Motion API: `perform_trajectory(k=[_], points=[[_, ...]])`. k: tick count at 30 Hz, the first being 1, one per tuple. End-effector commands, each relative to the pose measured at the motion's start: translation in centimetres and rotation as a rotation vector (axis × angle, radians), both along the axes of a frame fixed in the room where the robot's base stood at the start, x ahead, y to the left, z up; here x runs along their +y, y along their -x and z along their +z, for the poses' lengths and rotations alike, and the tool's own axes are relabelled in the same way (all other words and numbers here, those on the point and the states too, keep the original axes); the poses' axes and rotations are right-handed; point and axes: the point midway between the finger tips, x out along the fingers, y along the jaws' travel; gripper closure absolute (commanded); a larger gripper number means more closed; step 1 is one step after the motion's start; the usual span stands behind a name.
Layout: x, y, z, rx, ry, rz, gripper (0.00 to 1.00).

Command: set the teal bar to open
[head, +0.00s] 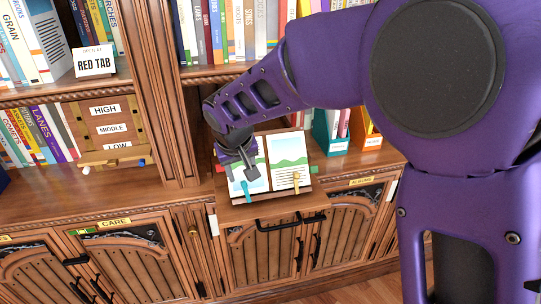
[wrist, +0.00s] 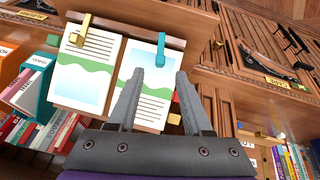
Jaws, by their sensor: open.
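The teal bar (head: 246,191) is a small upright clip at the lower edge of the left page of an open book on a wooden book stand (head: 262,194). In the wrist view the teal bar (wrist: 161,50) stands over the page, just beyond my fingertips. My gripper (head: 246,170) is over the left page, a little above the teal bar in the picture. In the wrist view my gripper (wrist: 160,75) is open, with nothing between its fingers. Whether a finger touches the page cannot be told.
A yellow bar (head: 296,182) sits at the lower edge of the right page (head: 286,150). Teal (head: 330,132) and orange (head: 365,128) file holders stand behind on the right. A pull-out shelf with a black handle (head: 290,221) lies below the stand. A wooden post (head: 163,95) rises at left.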

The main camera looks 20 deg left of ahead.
Motion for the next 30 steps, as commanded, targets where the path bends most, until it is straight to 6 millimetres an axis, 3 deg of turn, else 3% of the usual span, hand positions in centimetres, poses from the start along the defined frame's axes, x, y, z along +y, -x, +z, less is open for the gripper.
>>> perform_trajectory(k=[3, 9, 21, 30], points=[[0.3, -0.9, -2.3, 0.003, 0.001, 0.001, 0.5], [0.6, -1.8, -4.4, 0.002, 0.001, 0.0, 0.5], [0.7, -2.1, -5.0, -0.001, -0.001, 0.0, 0.5], [0.7, -2.1, -5.0, -0.001, -0.001, 0.0, 1.0]])
